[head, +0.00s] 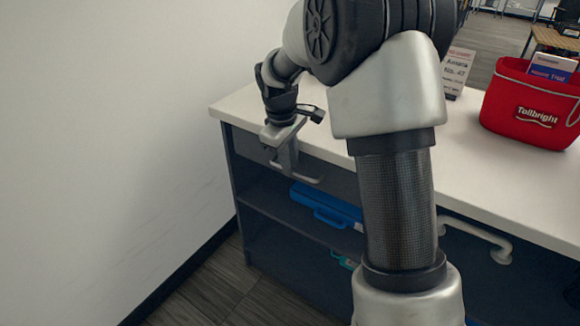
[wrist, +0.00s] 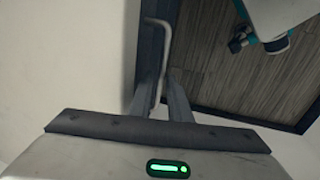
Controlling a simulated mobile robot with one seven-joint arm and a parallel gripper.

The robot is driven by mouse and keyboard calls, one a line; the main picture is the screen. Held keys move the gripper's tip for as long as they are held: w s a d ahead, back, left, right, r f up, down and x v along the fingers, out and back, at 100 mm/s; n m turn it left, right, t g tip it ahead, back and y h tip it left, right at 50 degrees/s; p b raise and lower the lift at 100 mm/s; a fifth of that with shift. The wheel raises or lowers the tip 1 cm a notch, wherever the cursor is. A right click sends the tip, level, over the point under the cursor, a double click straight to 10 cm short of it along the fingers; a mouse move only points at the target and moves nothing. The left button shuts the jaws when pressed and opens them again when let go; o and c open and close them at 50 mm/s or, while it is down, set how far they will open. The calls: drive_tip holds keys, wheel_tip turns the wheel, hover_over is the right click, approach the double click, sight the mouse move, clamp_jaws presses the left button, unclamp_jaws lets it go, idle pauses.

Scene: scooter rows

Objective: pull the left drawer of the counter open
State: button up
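The counter (head: 237,105) has a white top and dark front. Its left drawer (head: 334,179) is a dark panel under the top near the left end; its front looks flush with the counter. The pale bar handle (head: 312,180) of this drawer is partly behind my gripper (head: 287,168). In the wrist view, the handle (wrist: 164,47) runs down between the two fingers of my gripper (wrist: 163,80). The fingers are close together, with the bar between them, and look closed on it. The exact contact is small and hard to see.
Another bar handle (head: 478,231) sits farther right on the counter front. A blue case (head: 325,205) lies on the shelf below the left drawer. A red bin (head: 528,105) and a sign (head: 457,72) stand on top. A white wall (head: 100,120) is at left; floor (head: 215,285) shows between.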

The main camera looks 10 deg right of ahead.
drive_tip(key=shift+f, duration=0.25)
clamp_jaws()
